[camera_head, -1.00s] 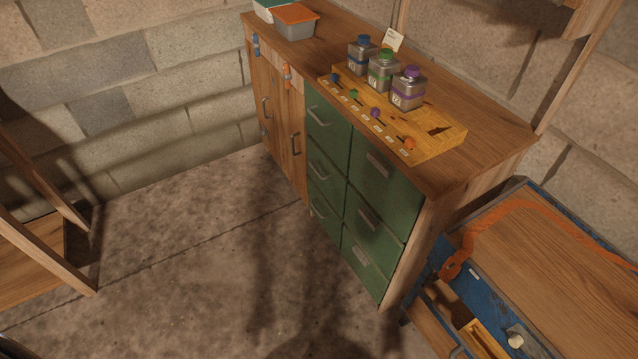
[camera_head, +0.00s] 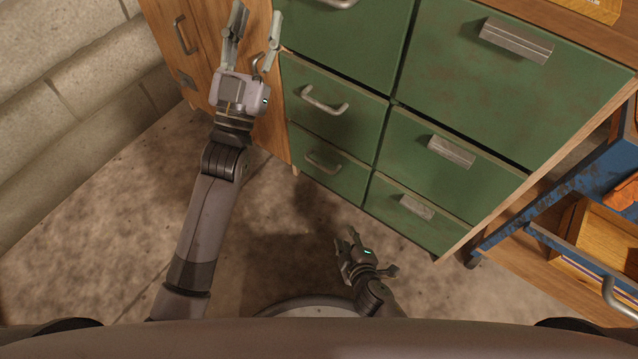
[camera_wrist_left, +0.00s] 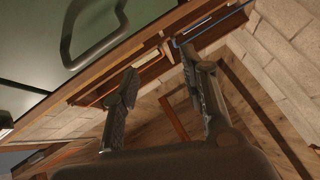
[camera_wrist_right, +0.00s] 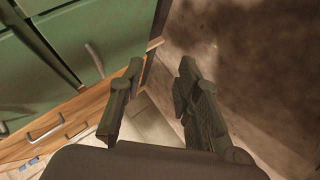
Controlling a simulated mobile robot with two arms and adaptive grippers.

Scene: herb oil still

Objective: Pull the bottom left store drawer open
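The bottom left store drawer (camera_head: 335,178) is a green front, shut flush, at the lower left of the green drawers in the head view. Its curved metal handle (camera_head: 322,164) is in plain sight. A green front with a bar handle (camera_wrist_right: 95,60), seemingly this drawer, shows in the right wrist view. My right gripper (camera_head: 366,248) is open and empty, below and right of the drawer, apart from it. My left gripper (camera_head: 257,22) is open and empty, higher up before the wooden door, left of the green drawers. Neither gripper touches a handle.
The middle left drawer (camera_head: 345,115) sits above, also shut. The right column has drawers with blocky handles, such as the bottom right drawer (camera_head: 400,225). A blue-framed bench (camera_head: 590,185) with an open wooden drawer stands to the right. Floor before the cabinet is bare.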

